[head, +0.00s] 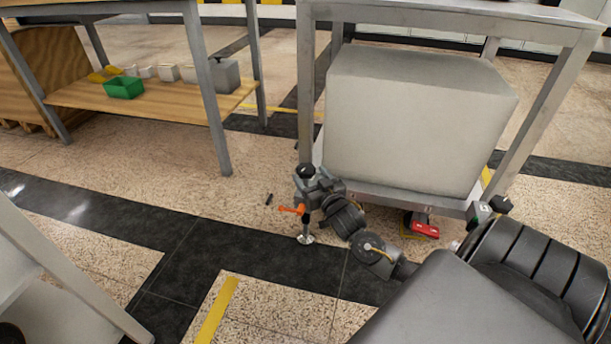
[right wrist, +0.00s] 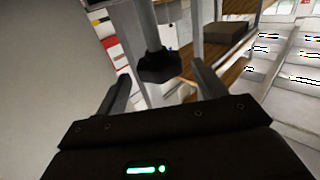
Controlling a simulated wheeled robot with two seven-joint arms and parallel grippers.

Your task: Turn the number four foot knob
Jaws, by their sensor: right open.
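A black foot knob (head: 305,171) tops an upright foot assembly by the front left leg of the metal table. A silver foot pad (head: 306,239) stands on the floor below it, and an orange lever (head: 291,210) sticks out to the left. My right gripper (head: 316,184) is at this assembly, just below and right of the knob. In the right wrist view the dark knob (right wrist: 159,67) on its grey rod shows between the two open fingers, with a gap on each side. I cannot read any number on this foot. My left gripper is not in view.
A large pale box (head: 420,120) fills the table's lower shelf. Another black knob (head: 501,204) and a red lever (head: 425,229) are at the front right leg. A bench (head: 150,92) with a green bin (head: 124,88) stands left. Floor in front is mostly clear.

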